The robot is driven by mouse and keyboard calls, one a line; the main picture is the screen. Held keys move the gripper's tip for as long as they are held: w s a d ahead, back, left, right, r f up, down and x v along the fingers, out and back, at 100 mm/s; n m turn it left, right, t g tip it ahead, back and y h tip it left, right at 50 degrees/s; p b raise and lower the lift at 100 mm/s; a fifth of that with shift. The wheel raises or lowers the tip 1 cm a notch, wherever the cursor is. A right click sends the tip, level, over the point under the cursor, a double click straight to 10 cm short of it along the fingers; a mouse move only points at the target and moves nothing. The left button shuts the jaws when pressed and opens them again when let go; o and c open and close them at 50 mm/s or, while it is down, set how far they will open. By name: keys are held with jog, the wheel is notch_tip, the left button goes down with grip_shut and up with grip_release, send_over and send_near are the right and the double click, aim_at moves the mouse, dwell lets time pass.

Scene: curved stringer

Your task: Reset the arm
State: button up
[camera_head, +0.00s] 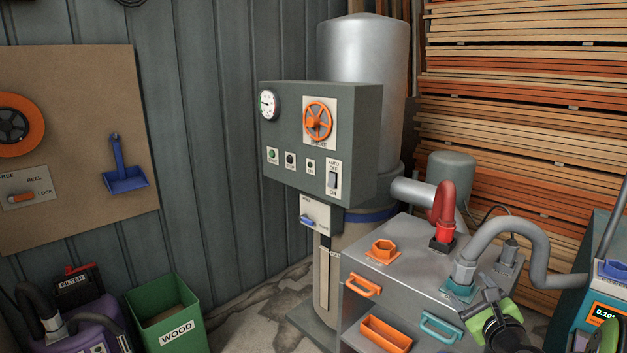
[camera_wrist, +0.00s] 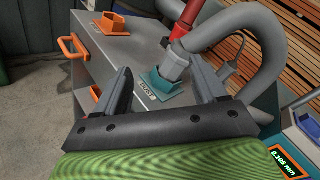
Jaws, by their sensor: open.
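My arm's end with its green wrist shows at the lower right of the head view, and my gripper (camera_head: 488,290) is low in front of the grey cabinet (camera_head: 400,258). In the wrist view my gripper (camera_wrist: 166,88) has its two dark fingers spread wide apart with nothing held between them. Beyond the fingers, a grey hose elbow sits in a teal port (camera_wrist: 165,84) on the cabinet top. The same teal port (camera_head: 457,289) is just above my gripper in the head view. I cannot tell how far the fingertips are from it.
An orange port (camera_head: 383,251) and a red elbow (camera_head: 444,208) are on the cabinet top. A thick grey hose (camera_head: 540,262) arches right toward a teal machine (camera_head: 600,290). A control box (camera_head: 320,140) stands behind. A green wood bin (camera_head: 172,318) is at lower left, with bare floor between.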

jog(key=s+a+r+n+g+y, duration=0.1)
jog(key=s+a+n+g+y, duration=0.15)
jog(key=a+n, duration=0.65)
jog(key=s+a+r+n+g+y, duration=0.2)
jog(key=s+a+n+g, duration=0.15)
jog(key=a+n, duration=0.6)
jog(key=s+a+f+n+g+h, duration=0.1)
jog(key=s+a+n+g, duration=0.15)
jog(key=s+n, duration=0.65)
jog(key=s+a+f+n+g+h, duration=0.1)
jog(key=s+a+n+g+h, duration=0.15)
jog(key=s, duration=1.25)
notch_tip(320, 180, up, 14)
jog(key=p, duration=1.4)
jog(key=shift+s+d+r, duration=0.25)
jog(key=shift+d, duration=0.2)
